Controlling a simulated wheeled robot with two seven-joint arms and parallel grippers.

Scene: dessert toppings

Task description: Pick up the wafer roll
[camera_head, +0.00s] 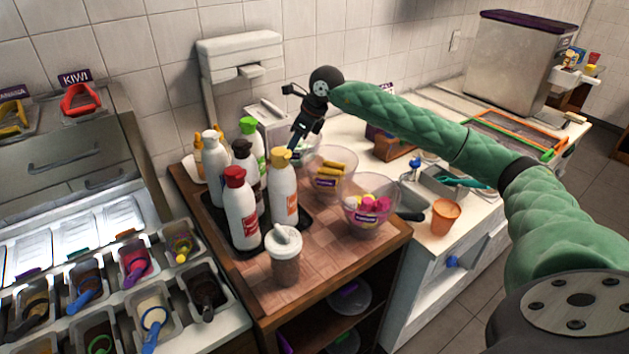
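Several golden-brown wafer rolls (329,168) stick up out of a clear bowl (345,190) with a small purple label, on the wooden counter. My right gripper (298,143) hangs from the black wrist at the end of my green arm. My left gripper is not in view.
Several sauce bottles (240,212) stand on a black tray left of the wafer bowl. A bowl of pink and yellow sweets (369,212) sits at the front right, and a shaker (286,262) at the front. An orange cup (445,216) stands on the white counter at right.

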